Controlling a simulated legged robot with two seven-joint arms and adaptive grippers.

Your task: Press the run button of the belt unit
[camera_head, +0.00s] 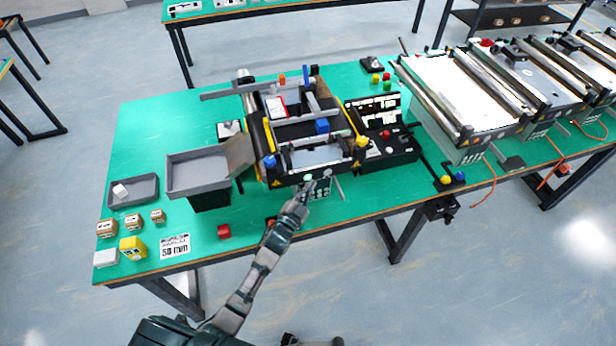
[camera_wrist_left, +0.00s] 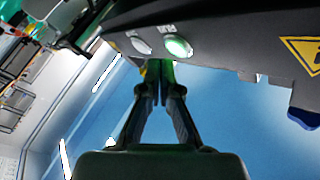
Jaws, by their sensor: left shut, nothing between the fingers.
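The belt unit (camera_head: 293,180) stands on the green table, with yellow side rails and a dark front panel. In the left wrist view, a lit green button (camera_wrist_left: 178,46) and a pale grey button (camera_wrist_left: 141,46) sit side by side on its dark panel (camera_wrist_left: 225,35). Labels above them are too small to read. My left gripper (camera_head: 304,189) is at the front of the unit. Its fingers (camera_wrist_left: 159,72) are shut and empty, with tips just below the green button. I cannot tell whether they touch it. My right gripper is not in view.
A grey tray (camera_head: 172,180) stands left of the unit. A dark control box (camera_head: 400,158) and larger conveyors (camera_head: 455,90) are to the right.

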